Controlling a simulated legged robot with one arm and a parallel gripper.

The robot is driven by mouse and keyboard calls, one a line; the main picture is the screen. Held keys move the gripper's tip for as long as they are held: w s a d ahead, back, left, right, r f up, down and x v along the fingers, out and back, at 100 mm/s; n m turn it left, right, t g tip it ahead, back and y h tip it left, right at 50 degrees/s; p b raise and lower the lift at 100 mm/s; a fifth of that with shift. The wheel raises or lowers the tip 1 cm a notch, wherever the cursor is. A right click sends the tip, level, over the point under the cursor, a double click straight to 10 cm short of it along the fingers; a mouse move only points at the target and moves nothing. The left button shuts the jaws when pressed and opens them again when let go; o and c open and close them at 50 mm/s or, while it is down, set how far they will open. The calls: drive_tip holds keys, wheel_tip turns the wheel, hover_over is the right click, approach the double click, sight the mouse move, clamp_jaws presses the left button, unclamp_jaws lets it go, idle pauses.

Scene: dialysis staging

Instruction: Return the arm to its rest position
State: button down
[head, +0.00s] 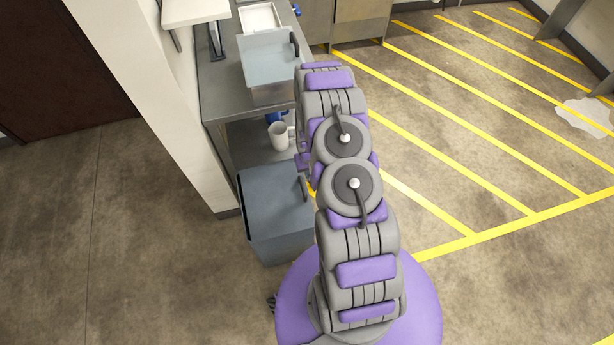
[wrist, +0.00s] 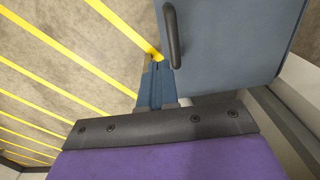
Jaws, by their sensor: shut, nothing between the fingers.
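My arm, grey and purple, rises from my purple base in the head view and reaches up the middle of the picture. My gripper is mostly hidden behind the arm links there. In the wrist view, the purple body with a black edge fills the bottom, and my gripper's narrow blue fingers (wrist: 154,75) extend from it, shut and empty. They are beside the blue-grey bin (wrist: 230,45) in that view; I cannot tell the exact gap.
The blue-grey bin (head: 275,215) with a dark handle stands on the floor left of my arm. Behind it is a grey shelf unit (head: 215,85) with a lidded container (head: 268,60) on top and a white mug (head: 279,136) lower down. Yellow-striped floor (head: 470,130) is open on the right.

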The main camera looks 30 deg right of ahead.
wheel_tip(320, 180, up, 7)
drive_tip(key=d, duration=0.1)
drive_tip(key=shift+r+p, duration=0.15)
drive_tip(key=shift+p, duration=0.3)
drive_tip(key=s+a+r+n, duration=0.1)
drive_tip(key=s+a+r, duration=0.15)
drive_tip(key=r, duration=0.65)
drive_tip(key=s+a+r, duration=0.1)
drive_tip(key=a+r, duration=0.3)
drive_tip(key=r, duration=0.4)
drive_tip(key=s+a+r+n, duration=0.15)
drive_tip(key=a+r, duration=0.25)
drive_tip(key=r, duration=0.5)
drive_tip(key=s+a+r, duration=0.2)
drive_tip(key=s+r, duration=0.3)
drive_tip(key=s, duration=0.3)
drive_tip(key=s+a+r+g, duration=0.1)
drive_tip(key=s+a+r, duration=0.2)
drive_tip(key=s, duration=0.6)
drive_tip(key=s+a+r, duration=0.3)
drive_tip(key=s+r, duration=0.4)
drive_tip(key=s, duration=0.2)
drive_tip(key=shift+s+r+n+g, duration=0.25)
drive_tip(key=shift+r+n+g, duration=0.1)
drive_tip(key=shift+r+g, duration=0.05)
